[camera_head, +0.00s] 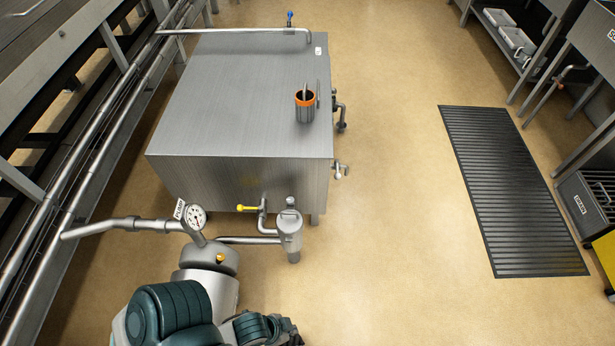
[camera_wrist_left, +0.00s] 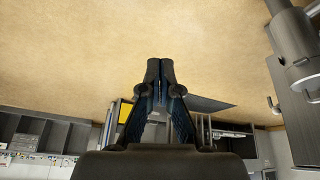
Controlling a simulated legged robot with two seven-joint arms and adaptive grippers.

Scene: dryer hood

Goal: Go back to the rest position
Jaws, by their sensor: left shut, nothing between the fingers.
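My left gripper (camera_wrist_left: 160,72) shows in the middle of the wrist view. Its two dark fingers are together with nothing between them, and tan floor lies beyond the tips. In the head view, my dark teal and grey left arm is at the bottom edge, just in front of the pipes and pressure gauge; its fingers cannot be made out there. My right gripper is in neither view.
A grey metal tank (camera_head: 230,90) stands ahead, with an orange-rimmed container (camera_head: 304,108) on top. A gauge (camera_head: 196,217) and a cylindrical filter (camera_head: 289,230) are near my arm. Rails run along the left. Open floor (camera_head: 390,200) and a dark mat (camera_head: 510,190) lie right.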

